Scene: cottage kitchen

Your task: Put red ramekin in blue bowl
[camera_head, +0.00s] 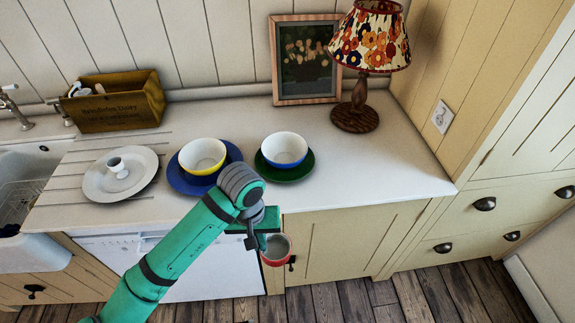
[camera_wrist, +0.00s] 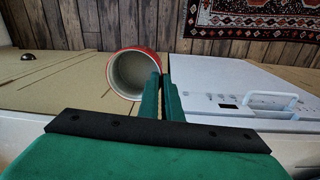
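The red ramekin (camera_head: 276,250), white inside, hangs in front of the counter's front edge, held by its rim. My gripper (camera_head: 262,240) is shut on it. In the wrist view the ramekin (camera_wrist: 133,72) shows its open mouth, with my gripper's two green fingers (camera_wrist: 163,95) close together at its right rim. The blue bowl (camera_head: 284,149), blue outside and white inside, stands upright on a dark green plate (camera_head: 302,171) on the counter. It is behind and slightly right of my gripper, and looks empty.
A yellow bowl (camera_head: 202,155) stands on a blue plate (camera_head: 178,180) to the left. Farther left is a white plate (camera_head: 90,185) with a small white cup. A lamp (camera_head: 356,115) and framed picture (camera_head: 304,95) stand behind. The counter (camera_head: 390,170) is clear at right.

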